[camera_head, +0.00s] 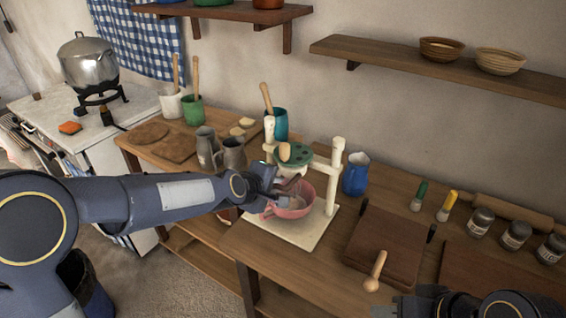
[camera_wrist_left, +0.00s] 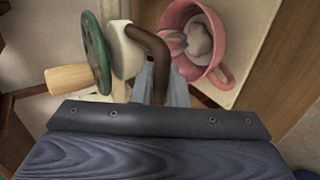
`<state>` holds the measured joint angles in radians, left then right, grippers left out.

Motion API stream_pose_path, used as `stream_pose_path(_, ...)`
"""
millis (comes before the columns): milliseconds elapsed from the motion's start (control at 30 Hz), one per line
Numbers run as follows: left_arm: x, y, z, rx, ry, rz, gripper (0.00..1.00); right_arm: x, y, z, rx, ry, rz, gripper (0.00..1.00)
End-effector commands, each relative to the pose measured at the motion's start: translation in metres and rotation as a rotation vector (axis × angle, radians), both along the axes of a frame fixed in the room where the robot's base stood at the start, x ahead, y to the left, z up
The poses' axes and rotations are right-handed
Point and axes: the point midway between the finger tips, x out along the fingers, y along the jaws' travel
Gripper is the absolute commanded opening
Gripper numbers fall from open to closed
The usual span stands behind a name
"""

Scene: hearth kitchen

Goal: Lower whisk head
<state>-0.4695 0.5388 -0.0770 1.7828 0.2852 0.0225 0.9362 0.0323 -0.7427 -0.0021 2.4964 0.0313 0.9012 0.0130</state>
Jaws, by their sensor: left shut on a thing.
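A cream mixing stand (camera_head: 335,178) with two posts stands on a pale base board (camera_head: 310,232). Its crossbar carries a green wheel (camera_head: 291,156) with a wooden knob (camera_wrist_left: 68,79). A pink bowl (camera_head: 304,193) with a handle sits on the base; a pale lump shows in it in the left wrist view (camera_wrist_left: 200,40). My left gripper (camera_head: 284,188) is at the stand's front, shut on a brown bent lever (camera_wrist_left: 153,45) that comes from a pale block (camera_wrist_left: 125,48).
A blue jug (camera_head: 356,173) stands right of the stand, and grey jugs (camera_head: 233,154) stand left. A brown board (camera_head: 390,243), a wooden pestle-like tool (camera_head: 375,272), brushes (camera_head: 420,196) and jars (camera_head: 480,222) occupy the right counter. A shelf (camera_head: 430,66) hangs above.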

Motion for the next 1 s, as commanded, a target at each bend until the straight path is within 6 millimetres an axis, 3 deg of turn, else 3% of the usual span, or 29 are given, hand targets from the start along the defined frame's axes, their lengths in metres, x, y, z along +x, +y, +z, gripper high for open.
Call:
stream_pose_path(900,-0.001,0.0,-0.05,-0.002,0.005,0.001,0.0,0.0,0.0,-0.044,0.0,0.0,0.0,0.36)
stream_pose_path(933,-0.001,0.0,-0.046,-0.002,0.004,0.0,0.17,0.0,0.0,-0.041,0.0,0.0,0.0,0.36)
stream_pose_path(1000,-0.001,0.0,-0.046,-0.001,0.003,0.001,0.27,0.0,0.0,-0.04,0.0,0.0,0.0,0.36)
